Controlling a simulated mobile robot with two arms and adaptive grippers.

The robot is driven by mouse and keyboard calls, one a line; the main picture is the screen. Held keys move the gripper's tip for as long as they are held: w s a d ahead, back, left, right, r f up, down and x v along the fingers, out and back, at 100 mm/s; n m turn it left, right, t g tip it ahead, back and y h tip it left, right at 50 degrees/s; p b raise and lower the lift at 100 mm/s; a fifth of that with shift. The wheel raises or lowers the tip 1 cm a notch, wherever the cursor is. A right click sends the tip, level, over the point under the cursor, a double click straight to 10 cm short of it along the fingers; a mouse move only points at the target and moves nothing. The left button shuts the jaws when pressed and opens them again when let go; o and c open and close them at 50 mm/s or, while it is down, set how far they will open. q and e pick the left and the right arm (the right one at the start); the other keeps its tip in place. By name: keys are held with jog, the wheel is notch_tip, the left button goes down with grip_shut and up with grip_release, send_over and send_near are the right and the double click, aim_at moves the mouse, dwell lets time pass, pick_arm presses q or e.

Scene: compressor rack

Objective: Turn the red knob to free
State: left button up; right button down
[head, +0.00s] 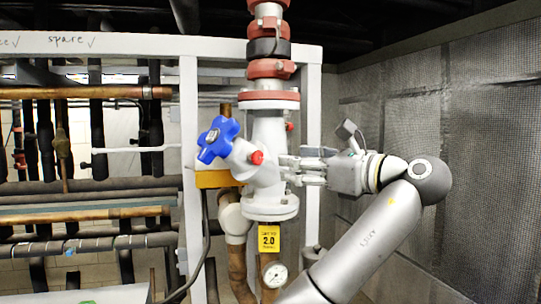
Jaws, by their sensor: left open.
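A small red knob (257,157) sticks out of the front of the white valve body (268,180), just right of the blue star-shaped handwheel (218,139). A second small red part (290,127) shows higher up, on the right side of the white pipe. My left gripper (286,168) is open, with its fingers pointing left at the right side of the valve body. Its fingertips are right of and slightly below the red knob. I cannot tell whether they touch the valve body. My right gripper is not in view.
Red flanges (270,98) top the vertical pipe. A yellow tag (268,238) and a pressure gauge (275,275) sit below the valve. A white frame post (190,150) and horizontal pipes fill the left. A grey mesh wall (470,130) stands at the right.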

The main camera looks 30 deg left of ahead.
aim_at(260, 159)
pick_arm(q)
jog(key=p+x, duration=0.2)
jog(key=x, duration=0.2)
jog(key=p+x, duration=0.2)
jog(key=x, duration=0.3)
jog(key=shift+s+r, duration=0.15)
jog(key=shift+s, duration=0.1)
jog(key=shift+w+a+f, duration=0.2)
jog(key=shift+w+a, duration=0.1)
jog(key=shift+a, duration=0.2)
jog(key=shift+s, duration=0.1)
jog(key=shift+c, duration=0.8)
jog(key=c, duration=0.9)
jog(key=shift+o, duration=0.2)
